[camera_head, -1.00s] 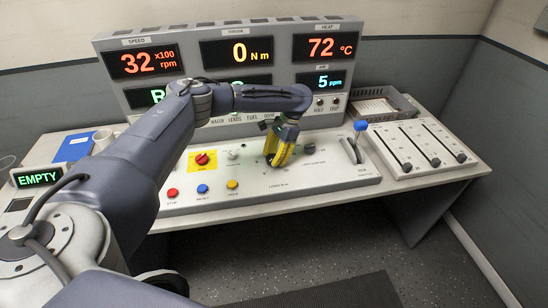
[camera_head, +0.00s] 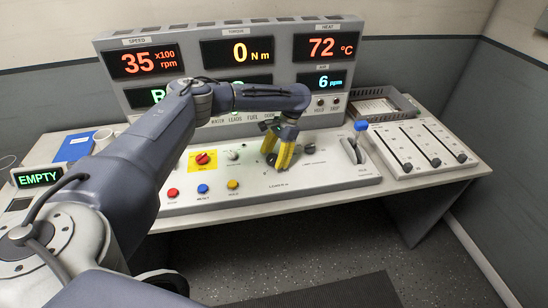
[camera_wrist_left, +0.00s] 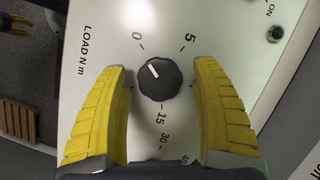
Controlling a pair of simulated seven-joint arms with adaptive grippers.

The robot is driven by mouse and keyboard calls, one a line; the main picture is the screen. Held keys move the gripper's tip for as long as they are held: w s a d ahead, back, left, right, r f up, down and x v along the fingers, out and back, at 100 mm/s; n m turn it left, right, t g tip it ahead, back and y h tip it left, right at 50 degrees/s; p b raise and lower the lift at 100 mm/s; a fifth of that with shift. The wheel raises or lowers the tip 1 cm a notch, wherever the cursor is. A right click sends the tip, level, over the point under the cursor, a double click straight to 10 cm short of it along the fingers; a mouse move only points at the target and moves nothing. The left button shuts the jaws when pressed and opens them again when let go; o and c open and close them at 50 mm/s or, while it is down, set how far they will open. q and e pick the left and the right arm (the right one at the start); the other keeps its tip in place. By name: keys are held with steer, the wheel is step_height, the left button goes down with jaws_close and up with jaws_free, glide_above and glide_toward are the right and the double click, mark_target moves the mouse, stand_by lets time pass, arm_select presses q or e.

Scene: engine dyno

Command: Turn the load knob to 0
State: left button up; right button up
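The load knob (camera_wrist_left: 159,79) is round and dark with a white pointer mark. The pointer faces up and left in the left wrist view, toward the 0 on the printed scale. My left gripper (camera_wrist_left: 160,68) is open, with one yellow finger on each side of the knob and a gap to it on both sides. In the head view the left gripper (camera_head: 277,163) is low over the middle of the panel, and its fingers hide the knob. A small yellow and dark shape, which looks like my right gripper (camera_wrist_left: 15,25), is cut off at the upper left corner of the wrist view.
The sloped control panel (camera_head: 320,178) carries a red knob (camera_head: 202,159), coloured buttons (camera_head: 203,188) and a blue-topped lever (camera_head: 360,127). A slider box (camera_head: 425,147) stands at right. The displays show 35 x100 rpm, 0 N m, 72 °C and 6 ppm.

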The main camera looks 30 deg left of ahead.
arm_select(q)
steer(key=v, duration=1.2)
stand_by(0.6)
